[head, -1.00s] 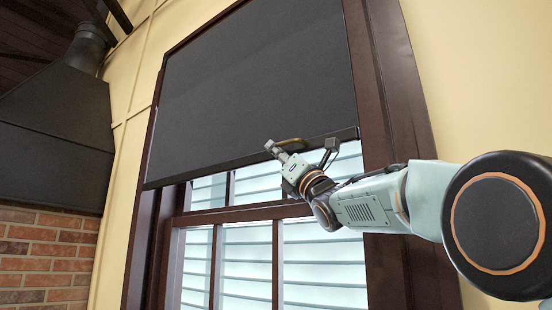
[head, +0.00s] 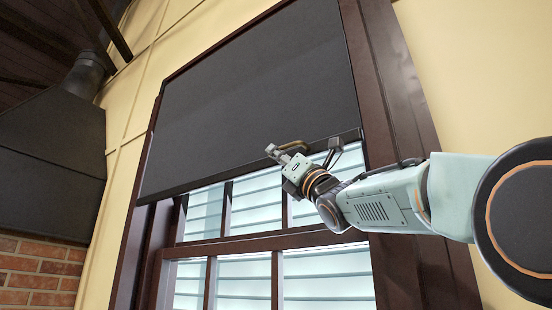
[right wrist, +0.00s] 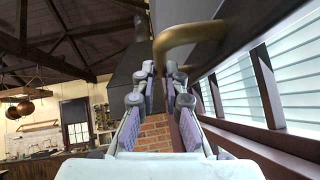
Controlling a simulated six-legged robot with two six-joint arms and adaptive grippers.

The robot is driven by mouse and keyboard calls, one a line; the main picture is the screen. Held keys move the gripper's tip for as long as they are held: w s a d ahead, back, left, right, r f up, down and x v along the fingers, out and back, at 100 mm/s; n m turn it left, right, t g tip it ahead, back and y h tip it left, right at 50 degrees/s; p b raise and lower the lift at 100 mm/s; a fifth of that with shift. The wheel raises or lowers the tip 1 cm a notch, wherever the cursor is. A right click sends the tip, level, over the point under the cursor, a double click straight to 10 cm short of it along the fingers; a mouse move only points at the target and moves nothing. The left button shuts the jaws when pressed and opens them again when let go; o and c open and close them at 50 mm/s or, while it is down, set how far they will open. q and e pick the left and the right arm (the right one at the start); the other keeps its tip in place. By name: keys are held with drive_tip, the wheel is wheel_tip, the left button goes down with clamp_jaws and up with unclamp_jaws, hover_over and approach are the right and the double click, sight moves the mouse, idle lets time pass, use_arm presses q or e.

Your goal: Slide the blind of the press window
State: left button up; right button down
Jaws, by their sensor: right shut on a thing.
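The dark grey blind (head: 255,95) covers the upper part of the window. Its bottom bar (head: 215,183) runs across above the middle rail, slanted in the head view. A brass handle (head: 293,144) sits at this bar, right of its middle. It also shows large at the top of the right wrist view (right wrist: 190,36). My right gripper (head: 287,155) is shut on the handle; the exact contact is partly hidden by the fingers. The fingers also show in the right wrist view (right wrist: 160,78). My left gripper is in neither view.
The dark brown window frame (head: 410,150) borders the blind, with pale slatted panes (head: 320,272) below it. A black hood (head: 50,150) and brick wall (head: 40,272) stand at the left. The right wrist view shows hanging pans (right wrist: 22,105) far off.

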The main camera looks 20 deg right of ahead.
drive_tip(key=shift+w+d+f, duration=0.1)
drive_tip(key=shift+f, duration=0.05)
drive_tip(key=c, duration=1.8)
unclamp_jaws()
drive_tip(key=shift+o, duration=0.5)
drive_tip(key=shift+d, duration=0.25)
drive_tip(key=shift+a, duration=0.25)
